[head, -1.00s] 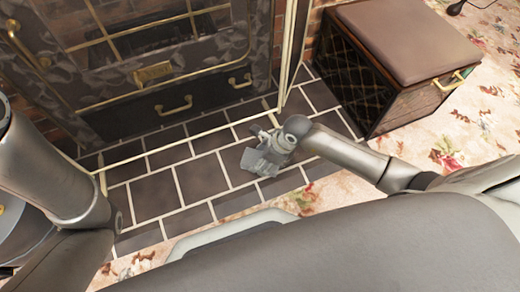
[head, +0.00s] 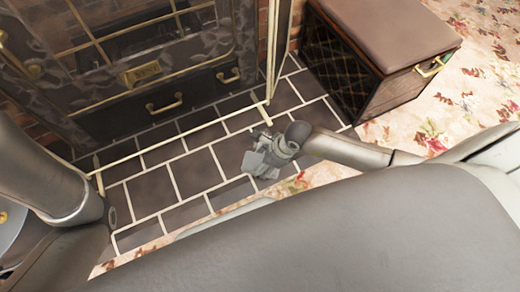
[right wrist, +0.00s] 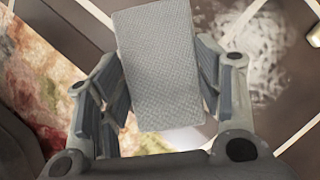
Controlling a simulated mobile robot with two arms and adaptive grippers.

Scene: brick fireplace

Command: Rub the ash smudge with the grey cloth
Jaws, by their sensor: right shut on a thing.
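My right gripper (right wrist: 160,95) is shut on the grey cloth (right wrist: 158,65), a flat, woven rectangle standing out between its fingers. In the head view the right gripper (head: 268,157) is low over the dark hearth tiles, near their front edge, with the cloth mostly hidden or blending into it. The ash smudge (right wrist: 262,45) is a pale, whitish patch on a dark tile, to the right of the cloth in the right wrist view. I cannot tell whether the cloth touches the tiles. The smudge is not distinguishable in the head view. My left gripper is not in view.
The dark fireplace front (head: 120,95) with brass handles stands behind the hearth (head: 155,190). A brass fender rail (head: 200,128) crosses the tiles. A brown padded box stool (head: 350,75) stands at the right. Floral carpet (head: 425,125) lies in front and to the right.

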